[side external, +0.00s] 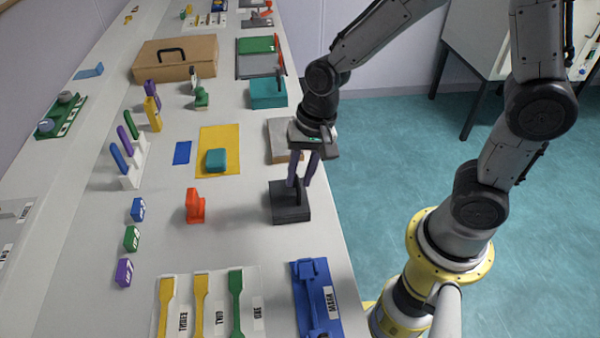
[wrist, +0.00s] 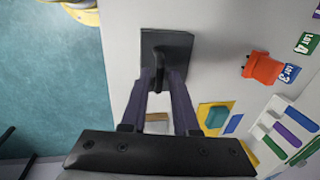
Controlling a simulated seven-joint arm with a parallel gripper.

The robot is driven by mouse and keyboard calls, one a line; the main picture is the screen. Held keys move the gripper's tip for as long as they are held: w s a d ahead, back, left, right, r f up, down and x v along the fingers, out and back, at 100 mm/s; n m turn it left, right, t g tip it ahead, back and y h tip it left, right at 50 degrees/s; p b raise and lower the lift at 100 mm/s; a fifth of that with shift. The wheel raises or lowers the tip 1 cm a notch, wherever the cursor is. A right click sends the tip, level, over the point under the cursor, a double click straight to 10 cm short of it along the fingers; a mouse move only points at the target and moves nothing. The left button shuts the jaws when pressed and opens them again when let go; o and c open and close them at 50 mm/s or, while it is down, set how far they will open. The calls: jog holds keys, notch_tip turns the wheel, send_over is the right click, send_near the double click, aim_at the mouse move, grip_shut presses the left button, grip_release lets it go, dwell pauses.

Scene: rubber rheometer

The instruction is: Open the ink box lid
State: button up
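A dark grey box (side external: 290,203) with a flat lid, which I take to be the ink box, sits near the table's right edge. In the wrist view its lid (wrist: 180,45) appears closed, with a dark loop handle (wrist: 158,62) standing on it. My gripper (side external: 299,184) points down just above the box. In the wrist view my gripper (wrist: 161,76) has its two purple fingers on either side of the handle, with a gap between them. Whether the tips touch the handle cannot be told. In the side view the fingers mostly hide the handle.
An orange-red piece (side external: 195,206) stands left of the box. A blue tray (side external: 316,298) lies nearer the front, and a grey-topped block (side external: 281,140) is behind. A teal block on a yellow mat (side external: 232,135) is further left. Table between box and orange-red piece is clear.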

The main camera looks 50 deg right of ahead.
grip_shut()
dwell(1.1)
